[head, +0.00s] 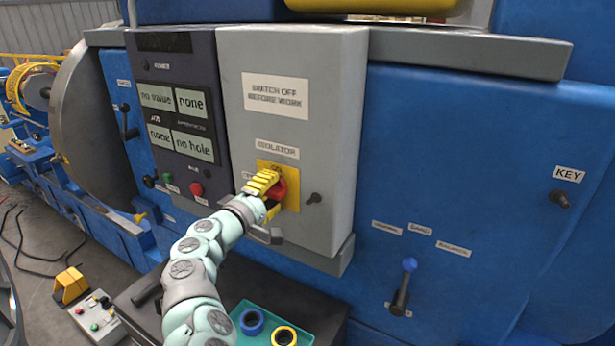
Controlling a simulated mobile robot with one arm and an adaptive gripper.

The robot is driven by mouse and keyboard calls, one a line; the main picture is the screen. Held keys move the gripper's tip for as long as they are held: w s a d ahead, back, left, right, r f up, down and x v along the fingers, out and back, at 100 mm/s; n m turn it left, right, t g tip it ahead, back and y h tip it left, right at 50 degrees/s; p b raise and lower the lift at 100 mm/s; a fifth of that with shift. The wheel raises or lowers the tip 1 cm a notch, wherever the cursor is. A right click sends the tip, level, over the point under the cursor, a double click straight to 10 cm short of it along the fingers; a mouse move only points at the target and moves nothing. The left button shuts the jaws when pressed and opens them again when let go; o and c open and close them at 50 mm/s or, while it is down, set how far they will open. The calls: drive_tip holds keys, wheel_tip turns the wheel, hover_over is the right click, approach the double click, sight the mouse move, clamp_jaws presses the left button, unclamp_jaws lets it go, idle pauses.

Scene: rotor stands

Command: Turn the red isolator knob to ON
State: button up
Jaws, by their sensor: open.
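The red isolator knob (281,187) sits on a yellow plate (291,201) on the front of a grey box, below the label ISOLATOR. My gripper (268,192) is at the knob, with its yellow fingers open in front of it and partly covering it. I cannot tell whether the fingers touch the knob. The knob's exact angle and most of the plate's lettering are hidden or too small to read.
The grey box (330,100) stands out from the blue machine (480,160). A small dark peg (314,198) is right of the plate. A blue-tipped lever (403,285) is lower right. A green tray (304,324) with two rings is below my arm.

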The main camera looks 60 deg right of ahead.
drive_tip(key=shift+c, duration=0.2)
clamp_jaws()
